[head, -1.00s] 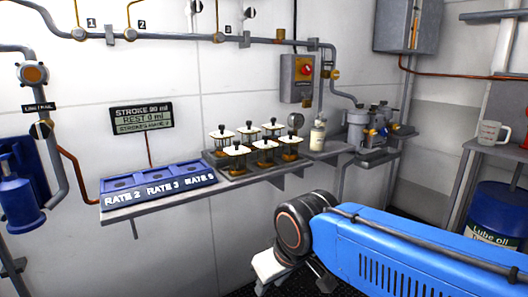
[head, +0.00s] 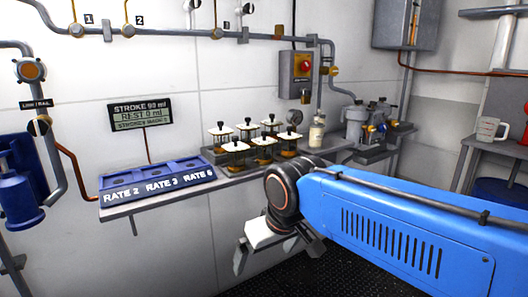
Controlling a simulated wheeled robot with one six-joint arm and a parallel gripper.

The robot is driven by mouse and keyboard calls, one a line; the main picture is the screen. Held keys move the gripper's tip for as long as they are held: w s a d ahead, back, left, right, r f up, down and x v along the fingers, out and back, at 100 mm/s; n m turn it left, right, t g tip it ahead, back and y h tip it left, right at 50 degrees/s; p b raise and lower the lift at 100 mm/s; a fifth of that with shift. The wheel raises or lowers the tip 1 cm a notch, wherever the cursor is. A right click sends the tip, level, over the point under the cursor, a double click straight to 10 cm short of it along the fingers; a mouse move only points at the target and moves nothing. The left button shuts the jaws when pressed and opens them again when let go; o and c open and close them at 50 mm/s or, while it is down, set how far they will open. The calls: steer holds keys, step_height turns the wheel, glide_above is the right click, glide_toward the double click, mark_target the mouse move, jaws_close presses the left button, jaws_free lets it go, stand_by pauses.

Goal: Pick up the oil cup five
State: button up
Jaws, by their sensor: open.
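Several oil cups (head: 262,147) stand in two rows in a dark tray (head: 213,156) on the wall shelf, in the middle of the head view. Each has a pale square top with a dark knob and an amber base. I cannot read a number on any cup, so I cannot tell which is five. My gripper (head: 277,262) hangs below and in front of the shelf, beneath the cups. It is open and apart from the cups, with no object seen between its fingers. My wrist and blue arm reach in from the right.
A blue rack (head: 156,181) marked RATE 2, RATE 3 and a third RATE label stands left on the shelf (head: 190,198). A pale bottle (head: 317,132) and grey pump (head: 366,128) stand right of the cups. A display (head: 140,114) hangs above the rack. Air before the shelf's left half is clear.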

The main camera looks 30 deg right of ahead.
steer(key=w+d+r+m+h, duration=0.1)
steer(key=w+d+r+m, duration=0.15)
steer(key=w+r, duration=0.6)
steer(key=w+d+r+m, duration=0.1)
steer(key=w+d+r, duration=0.3)
steer(key=w+r, duration=0.45)
steer(key=m+g+h, duration=0.1)
steer(key=m+h, duration=0.1)
steer(key=m, duration=0.3)
glide_toward(264, 133)
steer(key=x, duration=0.3)
steer(key=w+x, duration=0.1)
steer(key=x, duration=0.2)
steer(key=shift+d+r, duration=0.15)
steer(key=shift+r, duration=0.05)
steer(key=shift+x, duration=2.5)
steer(key=shift+s+d, duration=0.1)
steer(key=shift+s, duration=0.05)
steer(key=c, duration=1.9)
